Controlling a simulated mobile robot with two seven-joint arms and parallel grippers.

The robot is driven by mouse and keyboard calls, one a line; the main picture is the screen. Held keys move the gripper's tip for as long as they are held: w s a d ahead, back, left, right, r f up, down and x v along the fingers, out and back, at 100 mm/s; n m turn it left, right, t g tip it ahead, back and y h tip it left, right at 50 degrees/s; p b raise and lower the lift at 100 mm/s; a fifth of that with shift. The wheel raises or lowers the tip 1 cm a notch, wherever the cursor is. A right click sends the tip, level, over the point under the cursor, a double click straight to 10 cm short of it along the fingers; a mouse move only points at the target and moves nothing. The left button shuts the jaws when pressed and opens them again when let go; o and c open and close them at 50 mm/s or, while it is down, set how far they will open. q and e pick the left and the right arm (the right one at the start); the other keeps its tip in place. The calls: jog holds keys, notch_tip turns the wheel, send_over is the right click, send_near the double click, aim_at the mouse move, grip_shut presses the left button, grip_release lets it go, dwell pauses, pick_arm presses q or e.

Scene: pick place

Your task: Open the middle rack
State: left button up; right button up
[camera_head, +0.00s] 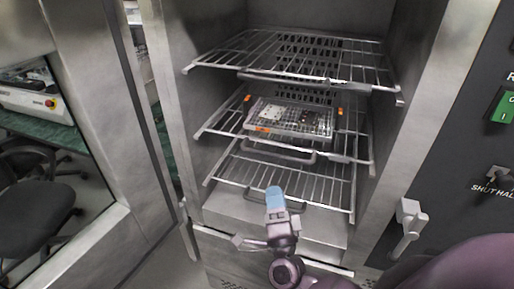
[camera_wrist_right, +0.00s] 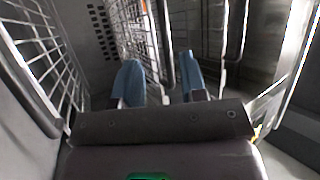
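The open metal cabinet holds three wire racks. The middle rack (camera_head: 348,159) carries a wire basket (camera_head: 290,133) with small boards in it and orange clips at its corners. A grey loop handle (camera_head: 280,155) shows at the front of the middle rack. My right gripper (camera_head: 275,196) has blue fingertips and is in front of the lower rack, below the middle rack's handle in the picture. In the right wrist view its fingers (camera_wrist_right: 160,78) stand apart with nothing clearly held. Metal bars show beyond them there. My left gripper is not in view.
The top rack (camera_head: 300,72) and lower rack (camera_head: 320,190) are above and below. A cabinet latch (camera_head: 409,222) is at the right, beside a dark control panel (camera_head: 480,150). The open door (camera_head: 95,130) stands at the left, with a chair (camera_head: 35,205) seen through its window.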

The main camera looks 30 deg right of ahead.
aim_at(273, 155)
pick_arm(q)
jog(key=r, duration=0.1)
jog(key=p, duration=0.1)
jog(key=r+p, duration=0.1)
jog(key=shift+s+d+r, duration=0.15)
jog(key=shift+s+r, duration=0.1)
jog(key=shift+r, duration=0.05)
pick_arm(e)
jog(key=x, duration=1)
jog(key=shift+s+d+r, duration=0.15)
jog(key=shift+d+r, duration=0.2)
jog(key=shift+d, duration=0.05)
jog(key=shift+c, duration=0.2)
grip_shut()
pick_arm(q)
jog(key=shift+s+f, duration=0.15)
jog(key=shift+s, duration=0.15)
